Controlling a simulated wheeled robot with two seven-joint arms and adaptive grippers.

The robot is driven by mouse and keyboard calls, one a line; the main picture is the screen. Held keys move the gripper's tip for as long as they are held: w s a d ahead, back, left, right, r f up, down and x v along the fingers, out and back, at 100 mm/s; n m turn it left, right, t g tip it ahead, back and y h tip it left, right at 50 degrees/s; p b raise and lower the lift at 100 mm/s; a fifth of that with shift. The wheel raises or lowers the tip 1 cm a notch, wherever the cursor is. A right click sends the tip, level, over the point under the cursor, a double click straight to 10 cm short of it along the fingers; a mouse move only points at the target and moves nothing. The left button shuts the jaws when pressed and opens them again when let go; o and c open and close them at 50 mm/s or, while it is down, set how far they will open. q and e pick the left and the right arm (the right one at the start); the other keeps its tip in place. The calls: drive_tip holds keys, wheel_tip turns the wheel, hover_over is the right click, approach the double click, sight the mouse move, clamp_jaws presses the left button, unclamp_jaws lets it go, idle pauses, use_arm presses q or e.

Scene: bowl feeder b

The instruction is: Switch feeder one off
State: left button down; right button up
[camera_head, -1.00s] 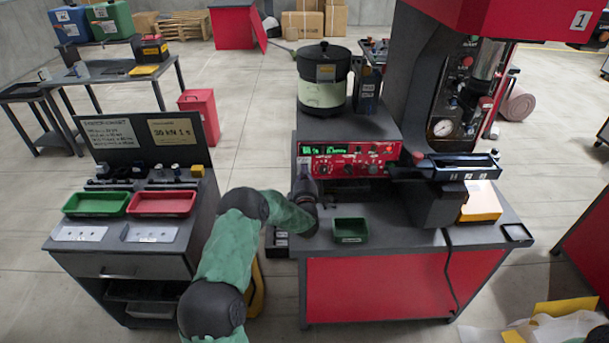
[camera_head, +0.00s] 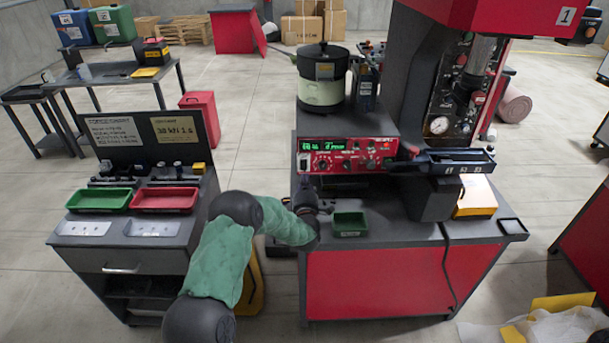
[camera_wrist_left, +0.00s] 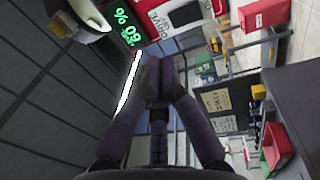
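The feeder control panel (camera_head: 345,156) is red, with a lit green display and several knobs, on the front of the dark machine under the bowl feeder (camera_head: 322,78). My left gripper (camera_head: 306,187) is just in front of the panel's lower left end. In the left wrist view its two dark fingers (camera_wrist_left: 158,76) are together with nothing seen between them. The panel's green display (camera_wrist_left: 128,27) shows beyond the fingertips there, with part of the red face. Whether the fingers touch the panel is not clear, and the switch is not identifiable. My right gripper is out of view.
A small green tray (camera_head: 350,224) is right of my left gripper on the bench. A side cabinet with a green tray (camera_head: 100,199) and red tray (camera_head: 165,198) stands left.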

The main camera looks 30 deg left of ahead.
use_arm(q)
drive_tip(key=s+d, duration=0.1)
drive_tip(key=s, duration=0.1)
drive_tip(key=s+d, duration=0.1)
drive_tip(key=s, duration=0.1)
drive_tip(key=shift+s+d+r, duration=0.1)
drive_tip(key=shift+d+r, duration=0.2)
drive_tip(key=shift+r, duration=0.05)
